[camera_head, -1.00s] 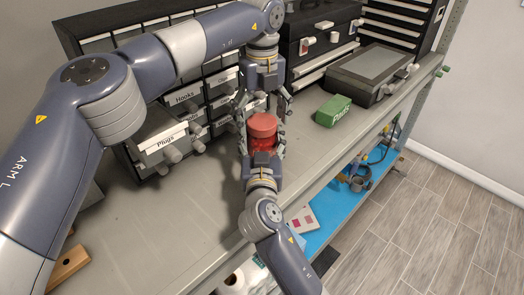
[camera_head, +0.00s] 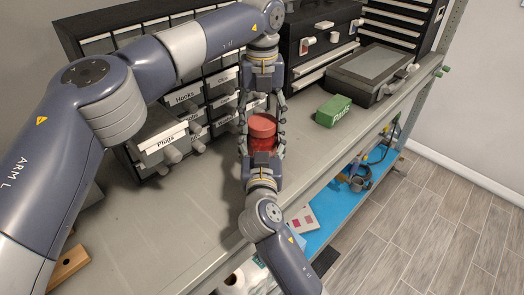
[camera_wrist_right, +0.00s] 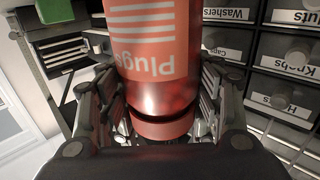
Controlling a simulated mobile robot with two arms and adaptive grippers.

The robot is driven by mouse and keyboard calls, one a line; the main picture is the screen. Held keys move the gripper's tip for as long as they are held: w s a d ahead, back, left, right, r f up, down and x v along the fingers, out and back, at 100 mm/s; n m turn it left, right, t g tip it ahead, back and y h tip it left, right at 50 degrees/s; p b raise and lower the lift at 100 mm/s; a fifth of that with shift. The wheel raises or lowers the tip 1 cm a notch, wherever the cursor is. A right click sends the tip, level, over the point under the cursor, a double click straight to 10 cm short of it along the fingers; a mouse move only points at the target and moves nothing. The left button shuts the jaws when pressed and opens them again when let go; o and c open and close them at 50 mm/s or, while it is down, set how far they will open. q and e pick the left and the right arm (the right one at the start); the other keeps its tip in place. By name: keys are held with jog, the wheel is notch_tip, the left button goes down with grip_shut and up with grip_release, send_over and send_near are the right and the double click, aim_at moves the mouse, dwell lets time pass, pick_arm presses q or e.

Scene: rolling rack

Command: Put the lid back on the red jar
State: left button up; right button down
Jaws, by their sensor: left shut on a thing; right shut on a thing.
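The red jar (camera_head: 262,145) stands between my two grippers, above the bench. The fingertips are partly hidden.
Labelled drawers (camera_head: 186,98) stand close behind and left. A green box (camera_head: 333,111) and a grey case (camera_head: 371,74) are to the right. A black toolbox (camera_head: 322,30) is behind. The bench's front left (camera_head: 150,225) is mostly clear.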

pick_arm(q)
jog(key=m, duration=0.7)
jog(key=shift+f, duration=0.1)
jog(key=m, duration=0.5)
jog(key=o, duration=1.2)
jog(key=shift+r, duration=2.3)
